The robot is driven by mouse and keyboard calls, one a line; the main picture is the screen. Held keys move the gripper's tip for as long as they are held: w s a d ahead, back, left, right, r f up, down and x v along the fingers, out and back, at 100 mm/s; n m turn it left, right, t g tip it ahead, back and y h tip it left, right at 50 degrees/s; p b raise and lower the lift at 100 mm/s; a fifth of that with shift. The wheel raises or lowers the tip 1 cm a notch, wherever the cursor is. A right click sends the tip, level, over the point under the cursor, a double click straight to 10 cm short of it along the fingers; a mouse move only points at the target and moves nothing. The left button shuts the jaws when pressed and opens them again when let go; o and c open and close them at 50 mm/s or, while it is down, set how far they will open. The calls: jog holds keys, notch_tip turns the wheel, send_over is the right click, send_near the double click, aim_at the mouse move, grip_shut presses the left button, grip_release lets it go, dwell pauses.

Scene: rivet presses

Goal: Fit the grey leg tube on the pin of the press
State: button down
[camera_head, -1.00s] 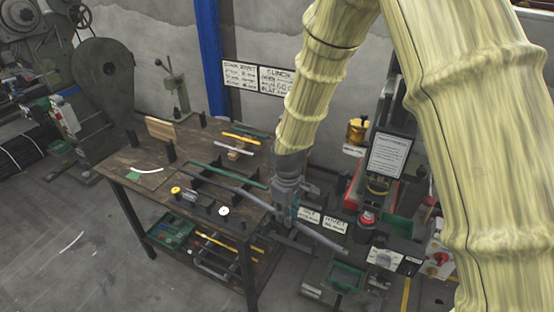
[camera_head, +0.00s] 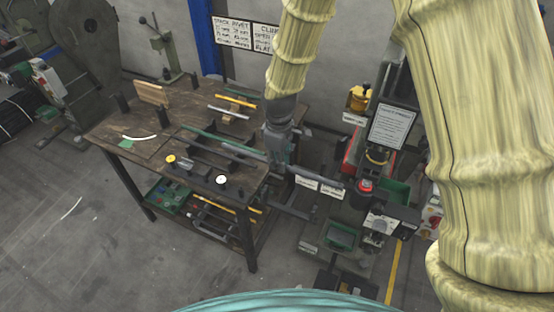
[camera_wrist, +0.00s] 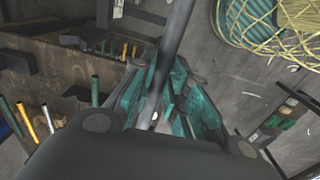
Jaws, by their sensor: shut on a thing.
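My gripper (camera_head: 280,162) is shut on the grey leg tube (camera_head: 318,178), beyond the right end of the workbench. The tube sticks out to the right of the jaws, tilted slightly down, with its end near the press's red part (camera_head: 365,186). The wrist view shows the tube (camera_wrist: 173,50) running up out of the picture from between the teal fingers (camera_wrist: 155,112). The press (camera_head: 392,128) stands at the right, with a dark column and a white sign. I cannot make out its pin or any contact with the tube.
The wooden workbench (camera_head: 152,128) at left carries a green tube, yellow and white rods and dark upright holders. White label plates (camera_head: 306,183) lie below the tube. A green tray (camera_head: 342,236) and control box (camera_head: 378,225) stand low at right. The left floor is mostly clear.

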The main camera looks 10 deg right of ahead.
jog(key=shift+d, duration=0.7)
jog(key=w+d+p, duration=0.1)
jog(key=w+d, duration=0.4)
jog(key=d, duration=0.6)
jog(key=shift+w+d+f+p, duration=0.35)
jog(key=shift+f, duration=0.05)
jog(key=shift+p, duration=0.4)
dwell(1.4)
jog(key=shift+f+b, duration=0.6)
jog(key=shift+f, duration=0.9)
dwell(0.6)
dwell(0.5)
jog(key=c, duration=1.3)
grip_release()
